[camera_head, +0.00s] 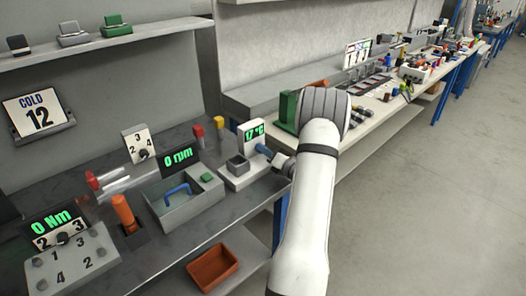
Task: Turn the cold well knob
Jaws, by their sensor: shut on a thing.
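The cold well is a pale block (238,178) with a dark square well in its top, on the grey bench. Its green display (253,131) reads 17 °C. A sign (39,113) on the back panel at left reads COLD 12. My gripper (272,157) is at the right side of the cold well, small in view and partly covered by my white arm. It is shut at the place of the cold well knob. The knob itself is hidden or too small to make out, so its angle cannot be told.
Left of the well stand a grey box with a blue handle (178,190) and a 0 rpm display (180,157). An orange handle (124,212) and a 0 Nm numbered panel (72,262) are further left. An orange bin (213,267) sits on the lower shelf. The floor at right is clear.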

